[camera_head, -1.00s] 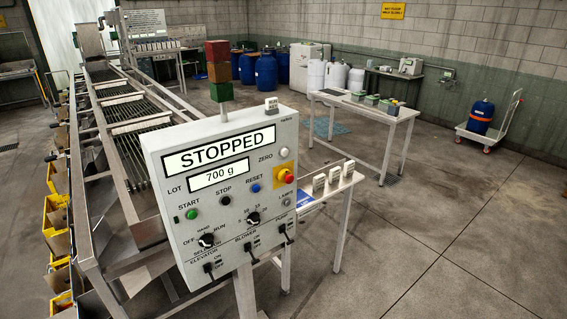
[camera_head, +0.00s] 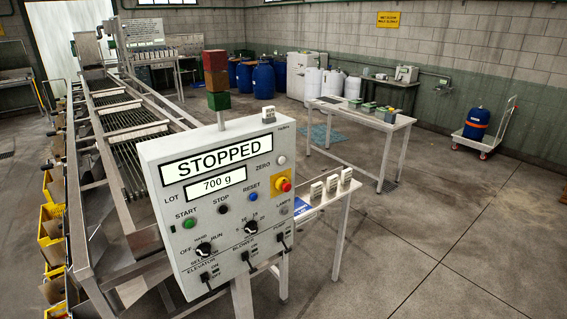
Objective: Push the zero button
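The zero button (camera_head: 281,160) is a small round white button on the grey control panel (camera_head: 160,205), just right of the printed word ZERO. The panel's displays read STOPPED (camera_head: 219,156) and 700 g (camera_head: 216,183). Neither of my grippers is in view. Nothing covers the zero button.
A red emergency knob (camera_head: 285,185) on a yellow plate sits just below the zero button. Green start (camera_head: 189,223), black stop (camera_head: 223,209) and blue reset (camera_head: 253,197) buttons lie in a row. The roller machine (camera_head: 130,140) stands behind left; open floor lies right.

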